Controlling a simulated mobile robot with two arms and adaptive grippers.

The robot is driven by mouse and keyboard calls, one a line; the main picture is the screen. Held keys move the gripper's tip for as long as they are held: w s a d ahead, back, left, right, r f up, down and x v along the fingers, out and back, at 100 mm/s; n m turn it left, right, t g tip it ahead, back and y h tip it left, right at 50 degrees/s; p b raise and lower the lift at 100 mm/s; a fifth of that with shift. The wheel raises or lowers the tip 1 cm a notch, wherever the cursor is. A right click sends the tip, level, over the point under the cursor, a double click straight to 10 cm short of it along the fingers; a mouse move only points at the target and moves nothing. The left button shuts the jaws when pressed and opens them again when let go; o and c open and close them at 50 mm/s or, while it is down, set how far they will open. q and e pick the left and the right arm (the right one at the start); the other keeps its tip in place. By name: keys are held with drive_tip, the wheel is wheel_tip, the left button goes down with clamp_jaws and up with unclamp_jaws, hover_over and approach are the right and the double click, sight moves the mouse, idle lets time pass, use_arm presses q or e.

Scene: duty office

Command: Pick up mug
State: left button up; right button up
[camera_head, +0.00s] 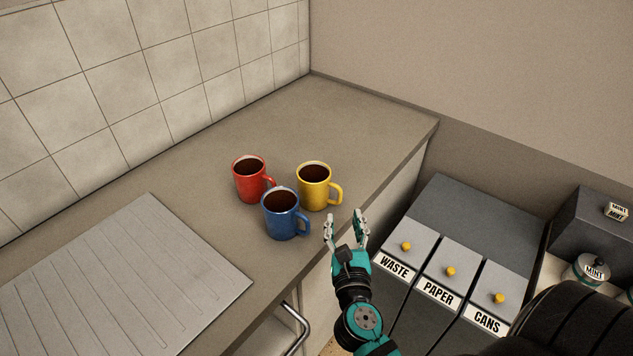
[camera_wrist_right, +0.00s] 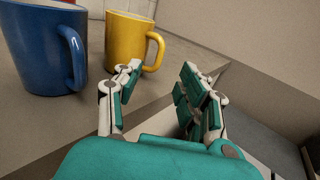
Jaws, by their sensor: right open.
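Three mugs of dark drink stand upright and close together on the counter: a red mug (camera_head: 249,181), a blue mug (camera_head: 281,215) and a yellow mug (camera_head: 313,188). My right gripper (camera_head: 344,218) is open and empty at the counter's front edge, just right of the blue and yellow mugs. In the right wrist view the open fingers (camera_wrist_right: 158,82) point toward the yellow mug (camera_wrist_right: 126,42), apart from its handle. The blue mug (camera_wrist_right: 46,45) is at the left there, its handle facing right. My left gripper is not in view.
A ridged draining board (camera_head: 120,280) lies on the counter (camera_head: 300,110) at left. A tiled wall stands behind. Bins labelled WASTE, PAPER and CANS (camera_head: 440,270) stand right of the counter. The counter's far end is clear.

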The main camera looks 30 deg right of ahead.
sight(339, 198)
drive_tip(key=shift+x, duration=1.05)
drive_tip(key=p+x, duration=0.1)
drive_tip(key=x, duration=0.2)
drive_tip(key=shift+w+p, duration=0.3)
drive_tip(key=shift+w, duration=0.1)
drive_tip(key=shift+w+d+f, duration=0.1)
drive_tip(key=shift+w+d, duration=0.1)
drive_tip(key=shift+w, duration=0.15)
drive_tip(key=c, duration=0.4)
clamp_jaws()
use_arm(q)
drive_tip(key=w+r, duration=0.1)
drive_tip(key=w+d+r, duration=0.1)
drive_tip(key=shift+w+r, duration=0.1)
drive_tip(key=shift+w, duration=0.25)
